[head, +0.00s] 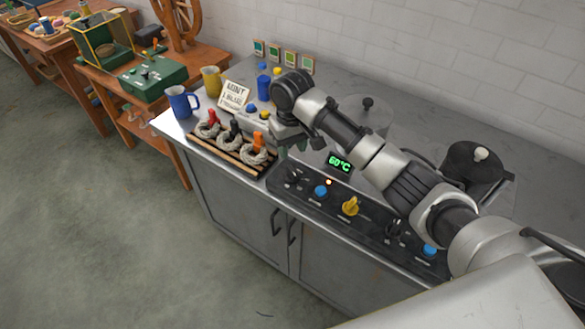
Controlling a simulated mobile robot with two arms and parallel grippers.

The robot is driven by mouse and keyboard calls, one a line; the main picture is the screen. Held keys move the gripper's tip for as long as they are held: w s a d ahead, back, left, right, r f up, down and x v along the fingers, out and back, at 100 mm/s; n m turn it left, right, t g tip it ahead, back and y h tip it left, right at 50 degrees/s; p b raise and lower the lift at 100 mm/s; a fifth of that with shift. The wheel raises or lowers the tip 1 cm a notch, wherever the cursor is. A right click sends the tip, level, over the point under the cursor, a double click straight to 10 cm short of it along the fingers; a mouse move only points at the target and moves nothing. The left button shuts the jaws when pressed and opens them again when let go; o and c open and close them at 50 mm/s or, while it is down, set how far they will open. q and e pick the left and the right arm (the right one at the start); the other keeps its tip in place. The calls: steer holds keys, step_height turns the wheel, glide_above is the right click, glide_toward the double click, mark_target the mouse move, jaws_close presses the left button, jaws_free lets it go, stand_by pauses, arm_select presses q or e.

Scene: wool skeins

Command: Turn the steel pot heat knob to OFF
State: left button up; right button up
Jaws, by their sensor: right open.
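A black control panel (372,222) runs along the counter's front edge. It carries a black knob (292,176) at its left end, a blue button (321,191), a yellow knob (350,206), a second black knob (394,229) and another blue button (430,250). The labels are too small to read, so I cannot tell which knob is the steel pot's heat knob. A steel lid with a black handle (367,104) shows behind my arm; the arm partly hides the vessel. My right gripper (290,146) is open above and behind the left black knob, apart from it. My left gripper is out of view.
A green display (340,162) reads 60°C. A rack (233,155) with several tied skeins stands left of the panel. The floor in front is clear.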

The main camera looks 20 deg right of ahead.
mark_target(292, 170)
steer(key=f, duration=0.6)
steer(key=f+p, duration=0.1)
steer(key=f, duration=0.2)
steer(key=shift+w+d+f, duration=0.15)
steer(key=shift+w+f, duration=0.1)
steer(key=shift+f, duration=0.15)
steer(key=shift+c, duration=0.3)
jaws_close()
